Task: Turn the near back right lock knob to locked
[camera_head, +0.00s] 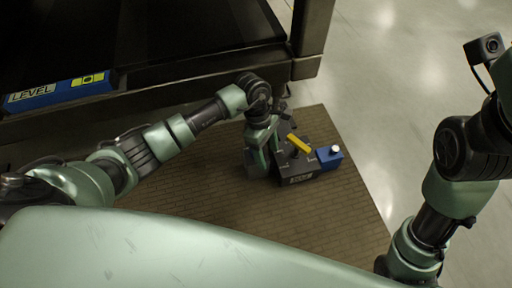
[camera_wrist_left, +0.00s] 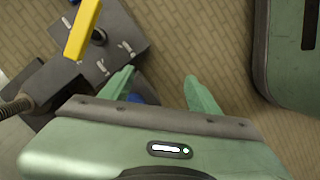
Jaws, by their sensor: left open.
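A dark block (camera_head: 300,176) with white marks on its top stands on the brick-patterned mat. A yellow bar-shaped knob (camera_head: 299,143) sits on top of it, and it also shows in the left wrist view (camera_wrist_left: 82,28). A blue block (camera_head: 329,159) with a white round knob (camera_head: 334,149) adjoins its right side. My left gripper (camera_head: 264,160) is just left of the dark block, pointing down. My right gripper is out of view. I cannot tell which lock knob is the near back right one.
The tan mat (camera_head: 205,170) is clear around the blocks. A dark bench (camera_head: 150,90) stands behind, with a blue level (camera_head: 60,93) on its near edge and a leg behind the blocks. A threaded rod (camera_wrist_left: 16,105) shows beside the dark block. Open floor (camera_head: 370,90) lies right.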

